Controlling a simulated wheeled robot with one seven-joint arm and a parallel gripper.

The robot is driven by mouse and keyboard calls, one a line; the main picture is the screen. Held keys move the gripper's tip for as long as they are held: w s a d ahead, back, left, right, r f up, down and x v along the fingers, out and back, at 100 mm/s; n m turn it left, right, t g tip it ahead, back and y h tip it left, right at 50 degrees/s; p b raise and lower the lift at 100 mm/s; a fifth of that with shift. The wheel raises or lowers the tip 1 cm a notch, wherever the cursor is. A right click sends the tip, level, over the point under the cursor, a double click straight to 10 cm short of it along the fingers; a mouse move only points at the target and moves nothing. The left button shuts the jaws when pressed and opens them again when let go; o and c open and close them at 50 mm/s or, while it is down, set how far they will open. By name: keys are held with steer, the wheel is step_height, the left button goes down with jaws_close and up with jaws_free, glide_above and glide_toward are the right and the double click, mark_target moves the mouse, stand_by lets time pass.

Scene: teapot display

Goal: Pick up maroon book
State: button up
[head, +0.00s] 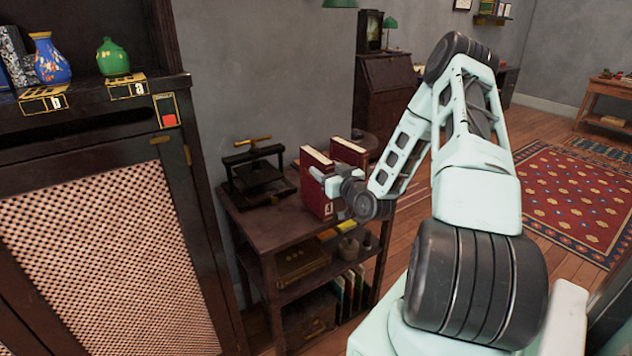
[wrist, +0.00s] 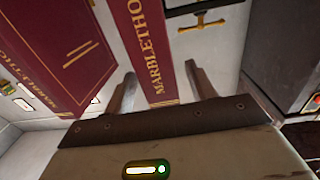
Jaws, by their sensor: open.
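Two maroon books stand upright on a small dark table (head: 262,225) in the head view. The left maroon book (head: 312,195) has my gripper (head: 322,178) at its spine; the right maroon book (head: 348,152) is partly hidden behind my gripper and arm. In the wrist view, one maroon book (wrist: 148,45) with gold spine lettering lies between my two open fingers, one on each side of it. Whether the fingers touch it I cannot tell. The other maroon book (wrist: 60,45) is close by at the left of that view, outside the fingers.
A black press with a brass handle (head: 254,141) stands left of the books; its handle also shows in the wrist view (wrist: 202,22). The table's lower shelves hold boxes and books. A dark cabinet (head: 190,200) with vases is at left. Patterned rug (head: 570,195) at right.

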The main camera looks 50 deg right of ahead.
steer(key=shift+x, duration=0.9)
steer(key=shift+c, duration=0.3)
jaws_close()
steer(key=shift+r, duration=0.1)
stand_by(0.4)
